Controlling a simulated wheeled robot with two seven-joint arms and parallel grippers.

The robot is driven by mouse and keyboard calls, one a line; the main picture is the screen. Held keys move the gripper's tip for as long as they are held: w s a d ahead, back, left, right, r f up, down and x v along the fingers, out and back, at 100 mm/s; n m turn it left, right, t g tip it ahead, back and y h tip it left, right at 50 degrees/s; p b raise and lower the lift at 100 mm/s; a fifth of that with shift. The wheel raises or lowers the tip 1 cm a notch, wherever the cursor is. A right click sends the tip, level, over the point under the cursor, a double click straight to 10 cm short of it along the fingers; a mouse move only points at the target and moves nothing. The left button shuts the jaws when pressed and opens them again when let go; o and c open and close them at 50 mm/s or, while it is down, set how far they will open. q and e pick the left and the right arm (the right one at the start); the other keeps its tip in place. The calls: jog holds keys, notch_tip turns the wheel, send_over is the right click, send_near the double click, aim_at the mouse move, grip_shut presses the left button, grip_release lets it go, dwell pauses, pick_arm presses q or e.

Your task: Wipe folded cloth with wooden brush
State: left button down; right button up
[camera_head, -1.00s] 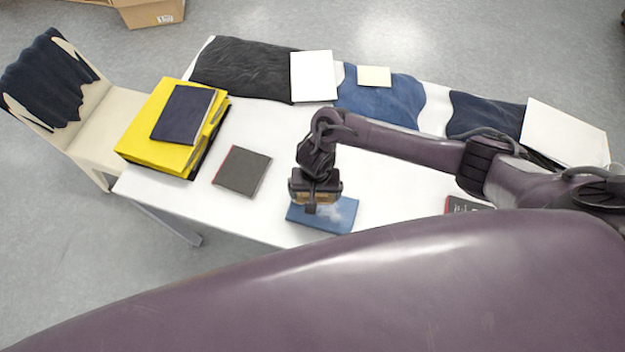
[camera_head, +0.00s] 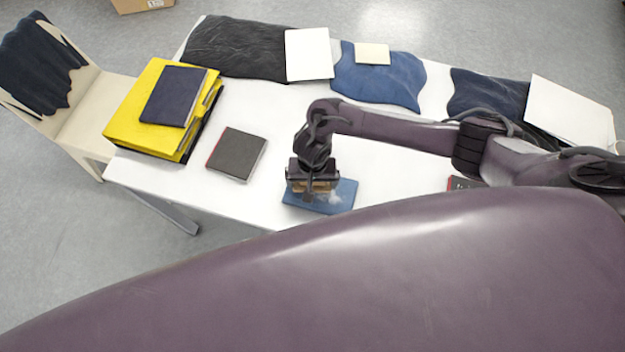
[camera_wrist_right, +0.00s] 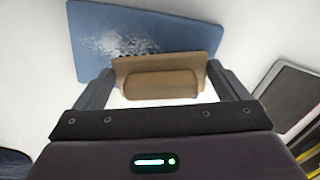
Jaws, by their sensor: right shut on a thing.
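The folded cloth (camera_head: 341,197) is a flat blue rectangle near the front edge of the white table. A whitish patch shows on it, also visible in the right wrist view (camera_wrist_right: 150,28). My right gripper (camera_head: 314,187) is above the cloth, pointing down. It is shut on the wooden brush (camera_wrist_right: 160,84), a tan block with a rounded grip between the two fingers. The brush overlaps the cloth's near part in the wrist view; whether it touches the cloth is hard to tell. My left gripper is not in view.
A dark book (camera_head: 237,155) lies left of the cloth. Dark and blue cloths (camera_head: 377,80) line the back. White table surface (camera_head: 270,120) is clear between.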

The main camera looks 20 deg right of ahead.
aim_at(327, 189)
jog(key=shift+s+d+f, duration=0.1)
jog(key=shift+s+f, duration=0.1)
jog(key=shift+f, duration=0.1)
jog(key=shift+c, duration=0.3)
jog(key=shift+d, duration=0.1)
jog(key=shift+s+d+r+p, duration=0.15)
jog(key=shift+s+d+p, duration=0.3)
jog(key=shift+p, duration=0.2)
jog(key=shift+s+d+p, duration=0.4)
jog(key=shift+d+p, duration=0.15)
jog(key=shift+d, duration=0.15)
jog(key=shift+s+d, duration=0.1)
jog(key=shift+d, duration=0.2)
jog(key=shift+d+p, duration=0.1)
jog(key=shift+p, duration=0.2)
